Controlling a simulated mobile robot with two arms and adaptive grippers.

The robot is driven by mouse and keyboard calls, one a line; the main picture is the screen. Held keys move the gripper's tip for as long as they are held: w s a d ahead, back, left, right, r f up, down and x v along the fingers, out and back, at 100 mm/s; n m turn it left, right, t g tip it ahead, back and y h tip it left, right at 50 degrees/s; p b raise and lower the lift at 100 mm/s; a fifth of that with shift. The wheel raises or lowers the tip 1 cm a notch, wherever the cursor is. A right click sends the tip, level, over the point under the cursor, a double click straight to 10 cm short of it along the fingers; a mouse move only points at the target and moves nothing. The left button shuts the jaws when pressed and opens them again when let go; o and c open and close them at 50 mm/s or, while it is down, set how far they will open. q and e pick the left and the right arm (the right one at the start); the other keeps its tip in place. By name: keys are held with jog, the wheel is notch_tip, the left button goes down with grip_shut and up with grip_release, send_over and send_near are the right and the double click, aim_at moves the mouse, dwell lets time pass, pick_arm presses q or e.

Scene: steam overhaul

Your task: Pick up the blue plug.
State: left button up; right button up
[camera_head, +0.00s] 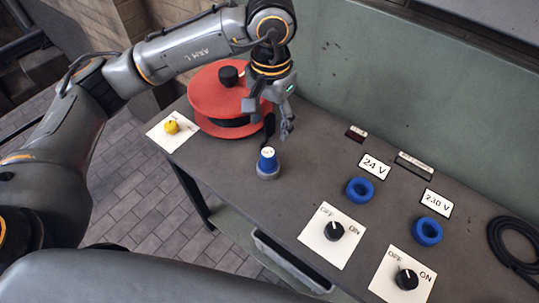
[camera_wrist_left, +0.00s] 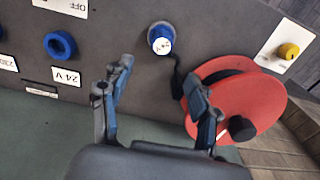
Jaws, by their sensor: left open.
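The blue plug (camera_head: 268,161) stands upright on the grey bench, with a white top and a pale grey base. In the left wrist view the blue plug (camera_wrist_left: 161,38) lies beyond the fingertips, roughly between the two fingers' directions. My left gripper (camera_head: 278,128) is open and empty, pointing down just behind the plug and above the bench. It also shows in the left wrist view (camera_wrist_left: 160,78), with its fingers wide apart. A dark cable runs from near the plug towards the red reel (camera_head: 212,88). My right gripper is not in view.
Blue ring sockets (camera_head: 360,190) and (camera_head: 427,231) sit right of the plug by the 24 V (camera_head: 374,167) and 230 V (camera_head: 430,203) labels. Two OFF/ON switch plates (camera_head: 322,248) are in front. A yellow knob (camera_head: 171,127) is left. A black cable coil (camera_head: 512,246) lies far right.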

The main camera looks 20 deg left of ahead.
aim_at(268, 152)
pick_arm(q)
notch_tip(268, 152, down, 8)
jog(key=shift+s+r+p, duration=0.1)
jog(key=shift+r+p, duration=0.05)
jog(key=shift+p, duration=0.8)
jog(key=f+p, duration=0.1)
jog(key=f, duration=0.1)
jog(key=f+p, duration=0.2)
jog(key=shift+a+f, duration=0.2)
jog(key=shift+f, duration=0.45)
grip_shut()
